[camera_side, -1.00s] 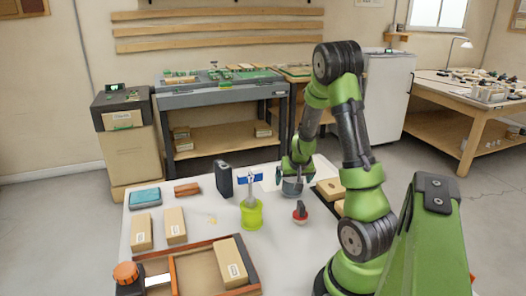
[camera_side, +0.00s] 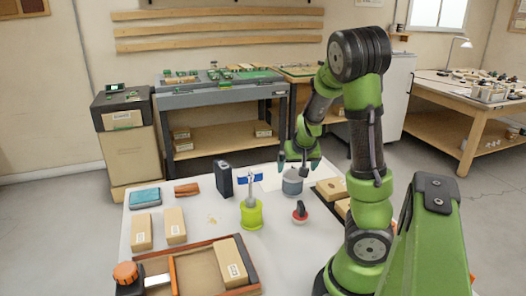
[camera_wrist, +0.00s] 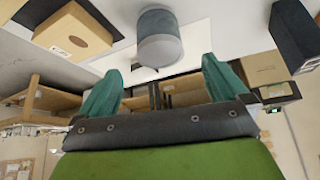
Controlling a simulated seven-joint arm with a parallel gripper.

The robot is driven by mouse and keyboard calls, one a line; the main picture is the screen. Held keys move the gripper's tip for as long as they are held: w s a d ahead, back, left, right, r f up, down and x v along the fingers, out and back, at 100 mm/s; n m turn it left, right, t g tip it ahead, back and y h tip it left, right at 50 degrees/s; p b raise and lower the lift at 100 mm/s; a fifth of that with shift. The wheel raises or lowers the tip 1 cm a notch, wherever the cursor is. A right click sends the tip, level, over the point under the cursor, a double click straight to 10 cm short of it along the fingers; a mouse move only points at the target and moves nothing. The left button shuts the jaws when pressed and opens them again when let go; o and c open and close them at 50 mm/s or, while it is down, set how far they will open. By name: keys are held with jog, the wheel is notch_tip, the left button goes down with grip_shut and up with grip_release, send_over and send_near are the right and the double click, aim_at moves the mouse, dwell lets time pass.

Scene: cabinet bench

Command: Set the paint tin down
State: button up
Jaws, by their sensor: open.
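The paint tin (camera_side: 292,185) is a grey-blue cylinder standing upright on the white table, toward its back right. It also shows in the wrist view (camera_wrist: 160,38), ahead of the fingers and apart from them. My gripper (camera_side: 299,166) is above and behind the tin in the side view, with its green fingers spread. In the wrist view the two fingers of my gripper (camera_wrist: 161,72) are wide apart with nothing between them.
Cardboard boxes (camera_side: 331,188) lie just right of the tin. A red-handled tool (camera_side: 300,212) and a lime-green container (camera_side: 251,215) stand in front of it. A black case (camera_side: 223,180) stands to the left. A wooden tray (camera_side: 200,270) fills the front left.

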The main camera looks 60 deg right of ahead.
jog(key=shift+s+a+r, duration=0.2)
jog(key=shift+a+r, duration=0.1)
jog(key=shift+r, duration=0.2)
jog(key=shift+a, duration=0.1)
